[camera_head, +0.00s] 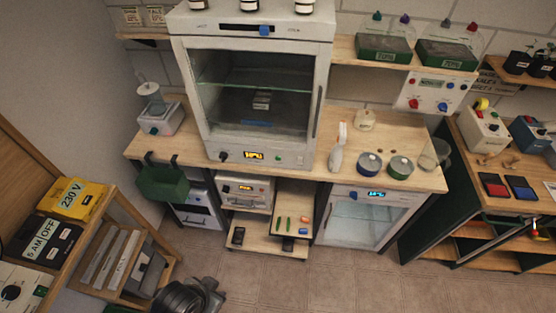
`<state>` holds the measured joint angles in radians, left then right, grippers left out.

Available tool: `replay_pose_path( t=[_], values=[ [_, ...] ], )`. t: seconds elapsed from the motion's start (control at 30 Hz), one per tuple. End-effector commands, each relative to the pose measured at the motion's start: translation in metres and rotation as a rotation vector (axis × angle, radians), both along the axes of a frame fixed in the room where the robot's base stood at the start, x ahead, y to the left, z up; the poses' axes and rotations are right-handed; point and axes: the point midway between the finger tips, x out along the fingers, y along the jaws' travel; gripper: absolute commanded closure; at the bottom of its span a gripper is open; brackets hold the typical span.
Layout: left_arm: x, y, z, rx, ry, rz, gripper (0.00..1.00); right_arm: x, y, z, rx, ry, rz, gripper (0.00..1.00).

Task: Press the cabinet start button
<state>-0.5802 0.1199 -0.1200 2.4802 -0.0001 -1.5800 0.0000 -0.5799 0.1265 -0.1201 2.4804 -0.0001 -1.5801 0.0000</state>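A white cabinet (312,135) with a glass door stands on the wooden bench. Its door looks closed, with a long dark handle down the right side. A small dark object (262,99) is inside. Along its lower front panel are a black knob (223,155), a lit orange display (254,155) and a small green button (278,157). The button's label is too small to read, so I cannot confirm that it is the start button. Neither of my grippers is in view, and nothing covers the panel.
Two small tins (369,164) (400,167) and a white spray-like bottle (337,153) stand on the bench right of the cabinet. A second glass-fronted unit (408,199) with a blue display is below. A wooden shelf (105,276) stands left. The floor (290,285) ahead is mostly clear.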

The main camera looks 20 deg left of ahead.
Motion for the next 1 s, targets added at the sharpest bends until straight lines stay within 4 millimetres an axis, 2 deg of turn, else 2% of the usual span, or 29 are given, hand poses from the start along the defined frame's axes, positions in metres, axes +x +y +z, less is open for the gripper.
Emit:
replay_pose_path(
  t=[0.03, 0.13, 1.0],
  values=[
    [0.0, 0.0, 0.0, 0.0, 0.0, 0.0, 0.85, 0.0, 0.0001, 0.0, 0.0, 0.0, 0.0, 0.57],
    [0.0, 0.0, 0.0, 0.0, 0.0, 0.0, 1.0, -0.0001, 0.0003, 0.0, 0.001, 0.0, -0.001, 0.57],
    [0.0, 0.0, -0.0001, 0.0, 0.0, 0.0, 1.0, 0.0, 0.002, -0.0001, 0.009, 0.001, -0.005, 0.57]
  ],
)
